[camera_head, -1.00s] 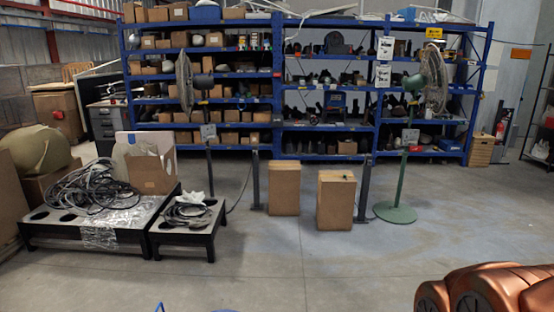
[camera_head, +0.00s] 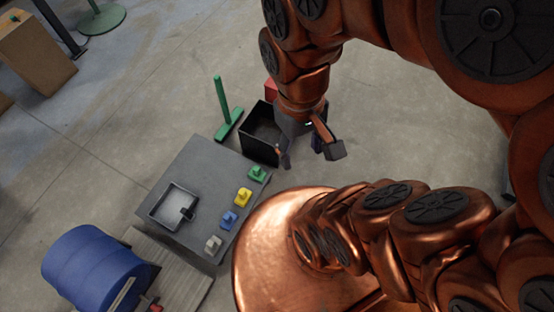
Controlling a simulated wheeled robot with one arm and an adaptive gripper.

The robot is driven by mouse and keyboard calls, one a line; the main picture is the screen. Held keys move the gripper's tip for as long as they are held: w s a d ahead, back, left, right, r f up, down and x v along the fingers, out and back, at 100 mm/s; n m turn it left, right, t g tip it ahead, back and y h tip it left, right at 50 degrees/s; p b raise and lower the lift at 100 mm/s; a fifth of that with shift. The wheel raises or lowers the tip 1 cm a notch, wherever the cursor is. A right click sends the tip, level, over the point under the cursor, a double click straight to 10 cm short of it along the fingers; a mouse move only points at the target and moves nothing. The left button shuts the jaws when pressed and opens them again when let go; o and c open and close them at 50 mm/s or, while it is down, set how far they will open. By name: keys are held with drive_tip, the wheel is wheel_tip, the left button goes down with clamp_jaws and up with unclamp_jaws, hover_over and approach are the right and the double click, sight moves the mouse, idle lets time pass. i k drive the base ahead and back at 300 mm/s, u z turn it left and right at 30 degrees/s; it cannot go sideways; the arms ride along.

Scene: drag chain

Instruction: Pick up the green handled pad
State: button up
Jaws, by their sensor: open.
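A small green pad with a raised knob-like handle (camera_head: 257,174) sits at the upper right corner of a grey table (camera_head: 185,160). My gripper (camera_head: 309,153) is open and empty, with its fingers spread apart. It hangs to the right of the green pad and a little higher in the picture, apart from it. Nothing visible hides the green pad.
Yellow (camera_head: 243,197), blue (camera_head: 228,220) and whitish (camera_head: 213,244) pads line the same table edge. A shallow tray (camera_head: 163,210) holds a dark item. A black open bin (camera_head: 247,140), green post (camera_head: 222,100) and blue drum (camera_head: 90,268) stand nearby.

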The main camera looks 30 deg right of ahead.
sight(255, 173)
drive_tip(key=z, duration=1.5)
drive_tip(key=k, duration=0.9)
drive_tip(key=u, duration=1.55)
drive_tip(key=i, duration=0.5)
